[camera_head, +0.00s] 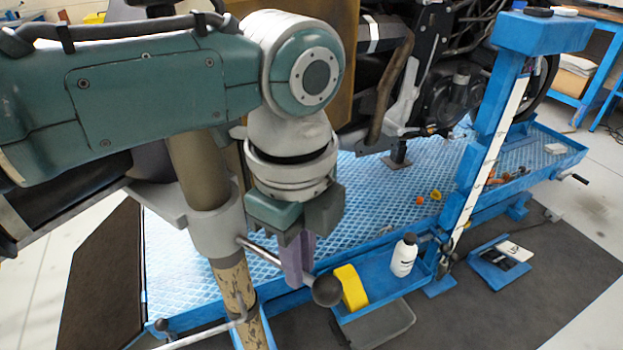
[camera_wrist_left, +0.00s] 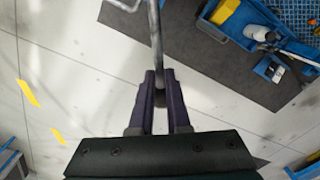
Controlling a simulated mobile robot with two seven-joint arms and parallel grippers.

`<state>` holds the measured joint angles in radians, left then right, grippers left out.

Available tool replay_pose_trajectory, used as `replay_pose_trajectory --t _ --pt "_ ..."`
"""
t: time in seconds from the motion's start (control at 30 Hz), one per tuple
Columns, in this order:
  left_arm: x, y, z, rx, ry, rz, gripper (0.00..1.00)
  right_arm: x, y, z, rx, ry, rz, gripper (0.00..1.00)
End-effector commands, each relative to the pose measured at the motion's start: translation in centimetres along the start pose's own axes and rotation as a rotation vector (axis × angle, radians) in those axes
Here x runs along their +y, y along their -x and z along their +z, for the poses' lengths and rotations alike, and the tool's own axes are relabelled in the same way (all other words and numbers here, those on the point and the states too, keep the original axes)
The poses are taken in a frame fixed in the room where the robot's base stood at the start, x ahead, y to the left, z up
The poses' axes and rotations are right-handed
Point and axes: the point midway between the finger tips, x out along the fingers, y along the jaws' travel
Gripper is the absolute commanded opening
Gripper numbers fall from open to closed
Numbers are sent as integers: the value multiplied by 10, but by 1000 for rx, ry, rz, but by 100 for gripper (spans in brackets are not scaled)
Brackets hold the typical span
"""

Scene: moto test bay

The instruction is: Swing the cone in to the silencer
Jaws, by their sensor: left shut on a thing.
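My left gripper (camera_head: 297,262) hangs from its wrist near the middle of the head view, its purple fingers shut on a thin metal handle (camera_head: 255,248) that ends in a black ball knob (camera_head: 327,291). In the left wrist view the rod (camera_wrist_left: 155,35) runs between the fingertips (camera_wrist_left: 160,76). The handle comes out of a grey collar (camera_head: 213,232) around a brownish tube (camera_head: 196,172), with a speckled tube (camera_head: 234,284) below. Whether the brownish tube is the cone I cannot tell. The silencer cannot be made out for certain; my left arm covers much of the motorcycle (camera_head: 452,95).
The blue lift table (camera_head: 390,215) lies under the motorcycle, with a blue post (camera_head: 490,130) at its right. A side tray (camera_head: 375,300) near the knob holds a yellow item (camera_head: 351,288) and a white bottle (camera_head: 403,255). Open floor shows at left in the wrist view.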

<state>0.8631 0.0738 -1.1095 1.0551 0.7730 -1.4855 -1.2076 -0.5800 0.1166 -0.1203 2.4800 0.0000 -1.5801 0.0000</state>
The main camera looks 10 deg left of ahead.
Motion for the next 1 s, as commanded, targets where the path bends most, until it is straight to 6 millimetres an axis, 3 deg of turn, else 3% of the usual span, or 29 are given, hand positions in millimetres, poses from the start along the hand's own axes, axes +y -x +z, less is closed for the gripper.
replay_pose_trajectory --t 0.4,0.43,0.67,1.0 --pt "-2 0 2 -3 13 -5 0 0 -1 0 0 0 0 0" --pt "-2 0 2 -3 12 -5 16 0 -1 0 0 0 0 0" --pt "-2 0 1 -3 11 -3 42 1 -1 0 -1 2 2 0" --pt "-2 5 1 -1 9 -4 44 2 2 0 -1 5 5 0"
